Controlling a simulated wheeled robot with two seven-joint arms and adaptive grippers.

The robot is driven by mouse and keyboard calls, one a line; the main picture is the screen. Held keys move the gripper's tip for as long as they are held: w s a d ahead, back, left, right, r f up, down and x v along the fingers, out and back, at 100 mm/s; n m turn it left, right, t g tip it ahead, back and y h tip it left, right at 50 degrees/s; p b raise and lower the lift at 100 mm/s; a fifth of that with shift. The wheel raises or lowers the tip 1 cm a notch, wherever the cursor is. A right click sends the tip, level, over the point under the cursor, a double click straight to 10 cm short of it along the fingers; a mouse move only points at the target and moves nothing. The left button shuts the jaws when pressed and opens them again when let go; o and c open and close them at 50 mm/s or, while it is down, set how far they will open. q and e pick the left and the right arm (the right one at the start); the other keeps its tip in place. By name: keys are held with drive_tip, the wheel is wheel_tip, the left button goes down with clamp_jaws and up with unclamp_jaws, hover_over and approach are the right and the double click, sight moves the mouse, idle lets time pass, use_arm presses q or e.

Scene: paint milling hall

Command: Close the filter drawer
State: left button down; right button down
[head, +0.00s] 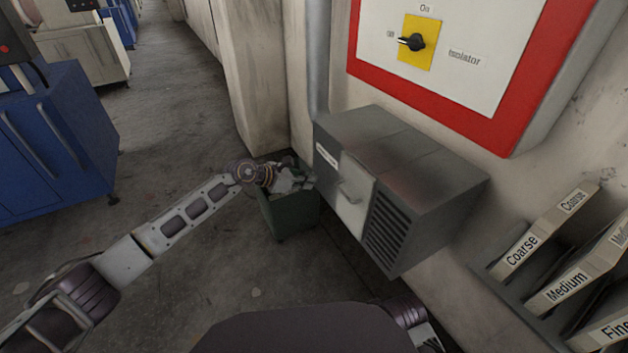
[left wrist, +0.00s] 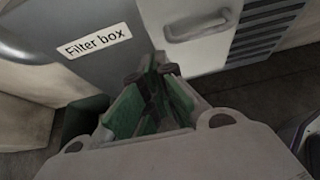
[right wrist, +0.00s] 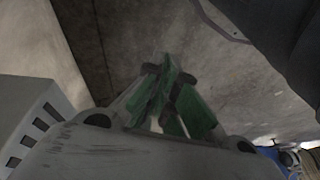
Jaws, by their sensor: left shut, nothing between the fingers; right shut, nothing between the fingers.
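The grey filter box (head: 405,155) is fixed low on the wall, and its "Filter box" label (left wrist: 95,48) shows in the left wrist view. The pale filter drawer (head: 352,197) with a small handle sits in its front, between the label and the vent slats. Its front looks flush or nearly so; I cannot tell whether a gap is left. My left gripper (head: 311,181) is shut and empty, in front of the box's label side. In the left wrist view its fingertips (left wrist: 159,66) appear just below the drawer handle (left wrist: 198,28). My right gripper (right wrist: 164,73) is shut and empty, away from the drawer.
A green bin (head: 290,217) stands on the floor below my left gripper. A red-framed isolator panel (head: 455,85) is above the box. Labelled slots (head: 545,240) marked Coarse and Medium are at the right. Blue cabinets (head: 55,140) stand at the left, with open floor between.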

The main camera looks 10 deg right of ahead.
use_arm(q)
drive_tip(key=shift+p+v, duration=0.35)
drive_tip(key=shift+v, duration=1.5)
use_arm(e)
drive_tip(key=shift+w+d+f, duration=0.1)
drive_tip(key=shift+w+f, duration=0.05)
drive_tip(key=shift+f, duration=0.45)
drive_tip(key=shift+s, duration=0.2)
